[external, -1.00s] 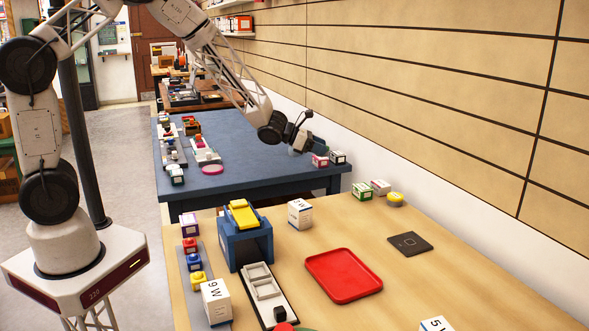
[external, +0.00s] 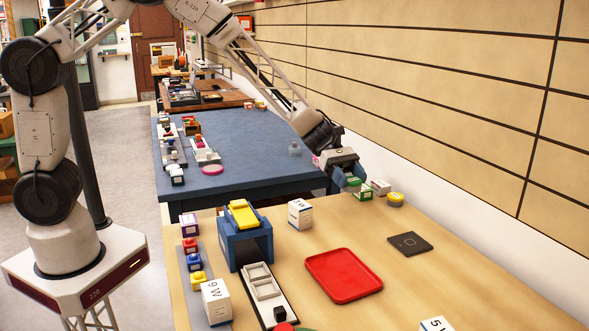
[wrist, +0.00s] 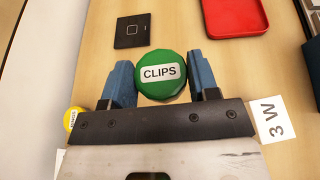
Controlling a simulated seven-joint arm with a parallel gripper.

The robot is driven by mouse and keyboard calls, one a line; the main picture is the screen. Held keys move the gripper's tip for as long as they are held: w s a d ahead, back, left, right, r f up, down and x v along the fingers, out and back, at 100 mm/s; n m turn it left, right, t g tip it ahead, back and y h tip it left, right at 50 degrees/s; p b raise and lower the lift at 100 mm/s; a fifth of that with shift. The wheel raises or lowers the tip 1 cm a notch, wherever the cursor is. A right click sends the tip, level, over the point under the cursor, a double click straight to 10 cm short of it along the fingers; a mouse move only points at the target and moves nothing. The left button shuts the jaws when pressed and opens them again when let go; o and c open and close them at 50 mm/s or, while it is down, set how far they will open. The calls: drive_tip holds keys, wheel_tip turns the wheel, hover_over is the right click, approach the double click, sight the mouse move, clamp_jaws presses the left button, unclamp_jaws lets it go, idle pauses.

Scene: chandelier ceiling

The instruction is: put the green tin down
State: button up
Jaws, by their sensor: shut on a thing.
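The green tin (wrist: 161,75), a round lid marked CLIPS, is between the two blue fingers of my gripper (wrist: 162,82) in the wrist view. My gripper is shut on it. In the external view my gripper (external: 352,181) is at the far right end of the wooden table, near the small boxes, with the tin mostly hidden by the fingers. I cannot tell how high the tin is above the table.
A yellow tin (external: 396,198) and a small box (external: 380,188) are close to my gripper. Bare wood lies between the pad and the yellow tin.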

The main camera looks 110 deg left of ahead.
drive_tip(key=shift+w+d+m+g+h, duration=0.2)
drive_tip(key=shift+d+m+g+h, duration=0.25)
drive_tip(key=shift+d, duration=0.6)
hover_over(347, 226)
drive_tip(key=shift+a+f, duration=0.15)
drive_tip(key=shift+f, duration=3)
drive_tip(key=shift+f, duration=1.85)
drive_tip(key=shift+f, duration=0.1)
drive_tip(key=o, duration=1)
